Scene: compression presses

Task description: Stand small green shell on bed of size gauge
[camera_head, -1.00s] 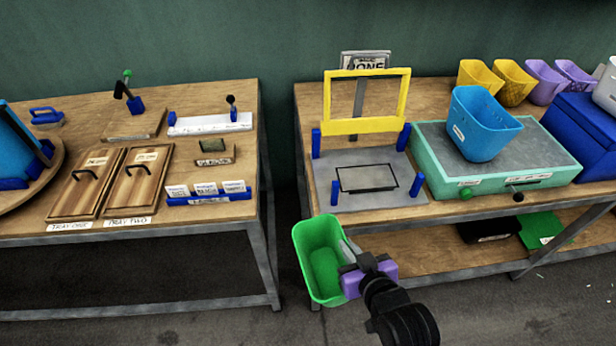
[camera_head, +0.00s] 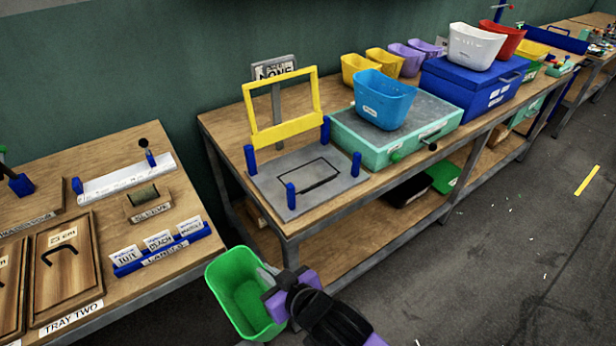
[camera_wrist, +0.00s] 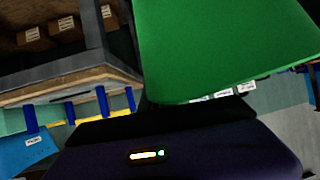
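The small green shell (camera_head: 238,294) is an open, tub-like shell held in front of the benches, below the bench top. My gripper (camera_head: 268,280) is shut on its right wall. In the wrist view the green shell (camera_wrist: 225,50) fills the upper right, and the fingertips are hidden. The size gauge stands on the middle bench: a grey bed (camera_head: 262,182) with a black outlined rectangle, blue corner posts, and a raised yellow frame (camera_head: 283,108). A sign reading "NONE" (camera_head: 275,70) is behind it. The bed is empty.
A teal box with a grey top (camera_head: 400,125) stands right of the gauge and bears a blue shell (camera_head: 384,98). The left bench holds wooden trays (camera_head: 66,268) and a label rack (camera_head: 162,249). A floor gap separates the benches.

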